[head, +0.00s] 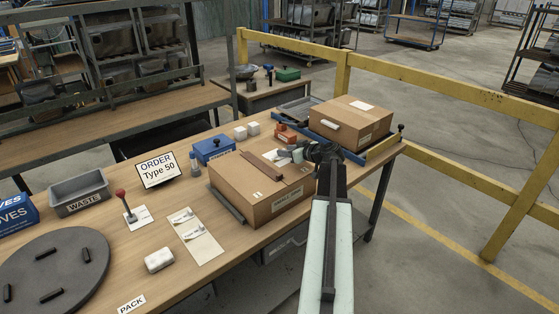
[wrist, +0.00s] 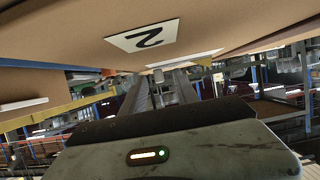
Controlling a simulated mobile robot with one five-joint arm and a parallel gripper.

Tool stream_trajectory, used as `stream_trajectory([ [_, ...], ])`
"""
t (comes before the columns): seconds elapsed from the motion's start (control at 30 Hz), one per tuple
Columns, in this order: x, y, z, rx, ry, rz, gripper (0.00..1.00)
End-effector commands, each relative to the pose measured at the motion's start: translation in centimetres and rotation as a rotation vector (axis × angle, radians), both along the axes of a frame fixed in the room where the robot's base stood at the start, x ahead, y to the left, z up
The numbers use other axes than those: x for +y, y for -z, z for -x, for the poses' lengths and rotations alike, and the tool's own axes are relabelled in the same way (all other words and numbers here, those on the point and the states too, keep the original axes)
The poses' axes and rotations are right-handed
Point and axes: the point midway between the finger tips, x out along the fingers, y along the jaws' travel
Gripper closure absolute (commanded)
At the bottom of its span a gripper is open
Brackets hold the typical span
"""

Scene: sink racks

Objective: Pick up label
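My gripper (head: 318,150) is over the far part of the bench, just beyond the front cardboard box. In the wrist view its two dark fingers (wrist: 162,88) stand apart with a gap between them, and I see nothing clearly held. A white card with a black "2" (wrist: 145,36) shows on a brown surface above the fingers. A white strip (wrist: 185,58) shows near the fingertips. A white label (head: 361,105) lies on top of the back cardboard box (head: 350,122). I cannot tell which of these is the task's label.
The front cardboard box (head: 262,185) stands close to my arm, with a brown strip on top. Small orange blocks (head: 286,135) and white blocks (head: 247,131) stand near the gripper. A blue box (head: 213,149) and an order sign (head: 157,169) are left. A yellow railing (head: 420,85) runs behind.

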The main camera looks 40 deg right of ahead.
Motion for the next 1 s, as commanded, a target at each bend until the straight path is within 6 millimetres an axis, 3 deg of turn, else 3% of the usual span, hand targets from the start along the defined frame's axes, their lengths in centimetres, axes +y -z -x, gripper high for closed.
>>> stream_trajectory([
  [0.17, 0.0, 0.0, 0.0, 0.000, 0.001, 0.000, 0.64],
  [0.3, 0.0, 0.0, 0.0, 0.000, 0.000, 0.000, 1.00],
  [0.73, 0.1, -0.5, -0.1, 0.000, 0.000, 0.000, 1.00],
  [1.0, 0.1, -3.5, -0.1, 0.000, -0.001, 0.000, 1.00],
])
